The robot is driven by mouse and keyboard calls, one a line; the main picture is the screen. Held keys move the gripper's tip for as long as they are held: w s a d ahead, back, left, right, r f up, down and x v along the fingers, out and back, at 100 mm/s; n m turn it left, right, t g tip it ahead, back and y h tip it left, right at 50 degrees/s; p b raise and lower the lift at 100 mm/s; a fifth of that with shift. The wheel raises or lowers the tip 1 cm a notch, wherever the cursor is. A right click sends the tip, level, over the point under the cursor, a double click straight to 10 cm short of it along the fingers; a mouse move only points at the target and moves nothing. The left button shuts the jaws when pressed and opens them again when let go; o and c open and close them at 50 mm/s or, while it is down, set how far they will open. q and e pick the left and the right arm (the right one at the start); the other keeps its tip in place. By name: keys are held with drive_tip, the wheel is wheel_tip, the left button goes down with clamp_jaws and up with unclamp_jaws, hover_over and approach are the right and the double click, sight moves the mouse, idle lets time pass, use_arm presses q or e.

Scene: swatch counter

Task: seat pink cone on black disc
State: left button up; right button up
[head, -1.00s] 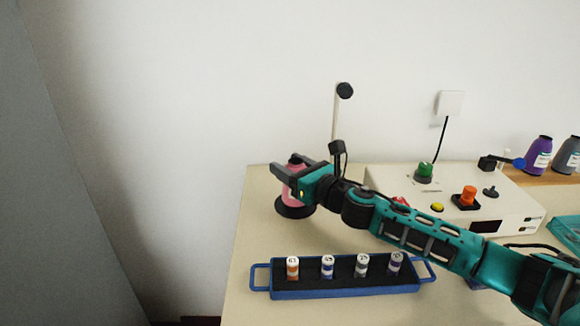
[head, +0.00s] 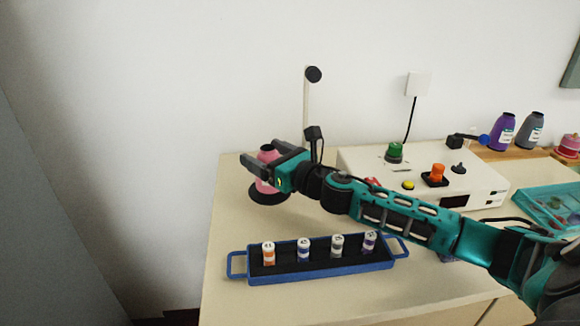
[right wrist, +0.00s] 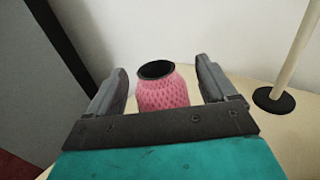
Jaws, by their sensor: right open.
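The pink cone (head: 266,186), a pink textured spool with a dark top opening, stands upright on the black disc (head: 262,199) at the back left of the counter. My right gripper (head: 262,152) is open, with its fingers on either side of the cone's upper part. In the right wrist view the cone (right wrist: 163,95) is between the two fingers (right wrist: 160,72), with a gap on each side. The cone's base and the disc are hidden there. My left gripper is not in view.
A blue tray (head: 325,271) with several small labelled spools lies in front. A white control box (head: 420,165) stands behind my right arm. A thin post (head: 307,110) with a black knob rises behind the gripper. The counter's left edge is close to the disc.

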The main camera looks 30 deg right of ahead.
drive_tip(key=b+v, duration=0.1)
drive_tip(key=v, duration=0.8)
drive_tip(key=shift+s+f, duration=0.1)
drive_tip(key=shift+s, duration=0.3)
drive_tip(key=shift+v, duration=0.95)
